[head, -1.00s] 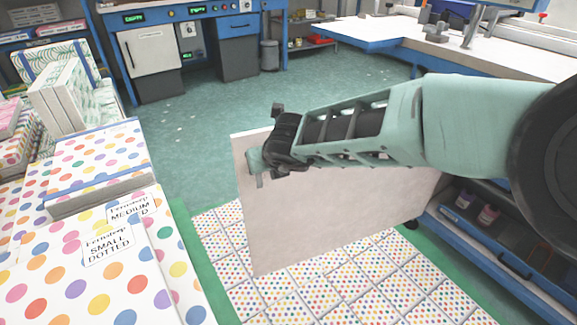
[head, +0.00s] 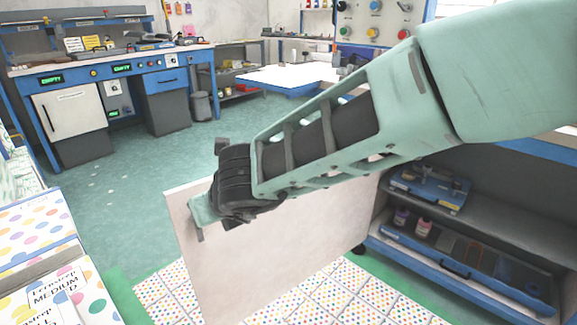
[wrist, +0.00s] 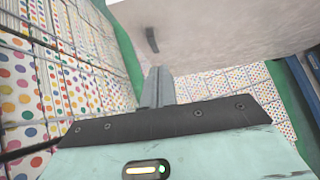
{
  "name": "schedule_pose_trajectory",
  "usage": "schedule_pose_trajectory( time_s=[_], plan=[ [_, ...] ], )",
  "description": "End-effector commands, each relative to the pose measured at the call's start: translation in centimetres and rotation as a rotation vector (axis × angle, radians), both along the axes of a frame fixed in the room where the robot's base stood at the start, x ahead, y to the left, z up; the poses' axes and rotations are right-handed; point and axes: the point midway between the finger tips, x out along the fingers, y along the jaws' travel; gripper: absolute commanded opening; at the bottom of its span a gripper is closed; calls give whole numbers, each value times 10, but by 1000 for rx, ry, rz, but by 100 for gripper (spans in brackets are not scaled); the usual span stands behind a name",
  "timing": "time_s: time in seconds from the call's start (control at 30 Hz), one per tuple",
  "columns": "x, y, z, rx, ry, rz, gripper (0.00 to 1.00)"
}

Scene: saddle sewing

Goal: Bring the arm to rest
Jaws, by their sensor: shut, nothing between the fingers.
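My arm stretches from the upper right toward the lower left in the head view. My gripper (head: 199,217) is at its end, in front of the upper left corner of a pale upright panel (head: 290,265). In the wrist view my gripper's fingers (wrist: 158,84) are together with nothing between them. The panel's face (wrist: 215,30) fills the upper right there, with a dark slot or handle on it. I cannot tell whether the fingers touch the panel.
Dotted boxes (head: 40,235) are stacked at the left. A blue shelf unit (head: 450,270) with bottles stands at the right. A workbench (head: 110,65) is at the back left. Green floor (head: 125,180) lies open between.

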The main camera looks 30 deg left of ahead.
Motion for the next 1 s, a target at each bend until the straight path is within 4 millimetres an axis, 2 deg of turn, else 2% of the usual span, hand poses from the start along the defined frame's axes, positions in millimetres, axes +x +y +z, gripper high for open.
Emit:
schedule_pose_trajectory(
  time_s=[0.17,0.27,0.37,0.47,0.5,0.57,0.6,0.67,0.7,0.8,0.9,1.0],
  plan=[
    [0,0,0,0,0,0,0],
    [4,-10,14,-9,-79,88,0],
    [7,-34,38,-45,-248,287,0],
    [1,-74,60,-120,-470,575,0],
    [-4,-94,65,-160,-557,703,0],
    [-14,-126,69,-226,-677,894,0],
    [-22,-150,69,-272,-748,1025,0],
    [-34,-189,66,-347,-842,1225,0],
    [-43,-217,62,-397,-891,1362,0],
    [-64,-282,49,-501,-966,1669,0],
    [-81,-338,38,-574,-987,1922,0],
    [-95,-386,29,-622,-975,2127,0]
  ],
)
